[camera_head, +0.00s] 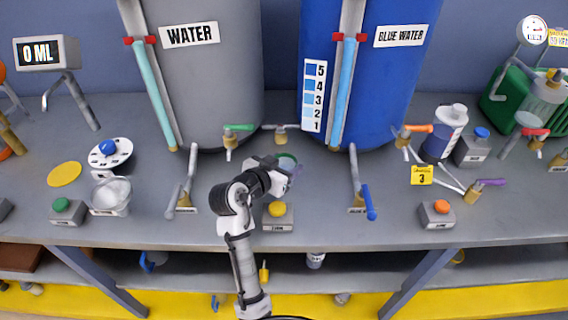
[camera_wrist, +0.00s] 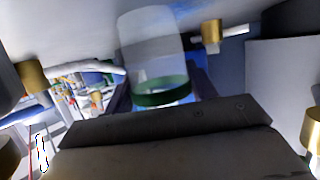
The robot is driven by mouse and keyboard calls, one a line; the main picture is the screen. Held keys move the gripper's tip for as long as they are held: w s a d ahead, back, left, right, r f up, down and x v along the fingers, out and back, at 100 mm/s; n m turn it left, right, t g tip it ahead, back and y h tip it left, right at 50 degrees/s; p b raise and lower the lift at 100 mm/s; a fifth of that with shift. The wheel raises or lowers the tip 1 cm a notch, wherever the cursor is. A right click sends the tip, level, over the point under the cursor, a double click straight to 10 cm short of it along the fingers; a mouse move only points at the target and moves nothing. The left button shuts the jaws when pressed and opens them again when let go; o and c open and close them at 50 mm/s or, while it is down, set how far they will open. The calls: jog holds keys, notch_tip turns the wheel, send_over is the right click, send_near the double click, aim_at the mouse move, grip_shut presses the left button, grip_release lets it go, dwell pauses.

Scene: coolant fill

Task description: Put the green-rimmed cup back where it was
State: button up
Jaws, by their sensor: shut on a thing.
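The green-rimmed cup (camera_head: 288,161) is at the end of my arm in the head view, in front of the gap between the two large tanks. My gripper (camera_head: 282,176) is shut on it and partly hides it. In the wrist view the clear cup (camera_wrist: 150,45) shows with its green rim toward the bottom of the picture, between the dark fingers of my gripper (camera_wrist: 163,92). I cannot tell whether its base touches the bench or what is in it. A bare yellow disc (camera_head: 64,174) lies on the left of the bench.
The grey water tank (camera_head: 205,80) and blue water tank (camera_head: 390,80) stand behind the cup. Green-handled (camera_head: 238,127) and orange-handled (camera_head: 417,128) taps project nearby. A yellow-button box (camera_head: 278,218) sits just in front of my gripper. A glass bowl (camera_head: 111,192) stands left. Bench (camera_head: 320,215) right of my gripper is clear.

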jog(key=shift+f, duration=0.2)
jog(key=o, duration=1.1)
jog(key=shift+c, duration=0.2)
jog(key=shift+r, duration=0.15)
